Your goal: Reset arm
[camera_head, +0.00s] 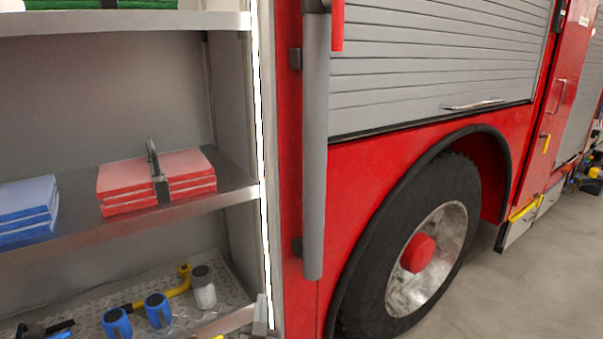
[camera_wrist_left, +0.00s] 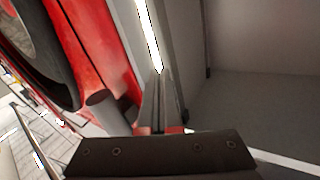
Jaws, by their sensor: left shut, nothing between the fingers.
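The tip of my left gripper (camera_head: 262,318) shows at the bottom edge of the head view, in front of the lit door post between the shelf compartment and the red truck body. In the left wrist view, its fingers (camera_wrist_left: 160,112) are together with nothing between them. They point toward the lit post and the open compartment. The rest of the left arm is hidden below the head view. My right gripper does not show in either view.
An open compartment on the left has metal shelves (camera_head: 235,188) with red folded packs (camera_head: 115,181), blue folded packs (camera_head: 25,205) and blue nozzles (camera_head: 157,311). A grey vertical tube (camera_head: 315,150) and a large wheel (camera_head: 425,245) are to the right.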

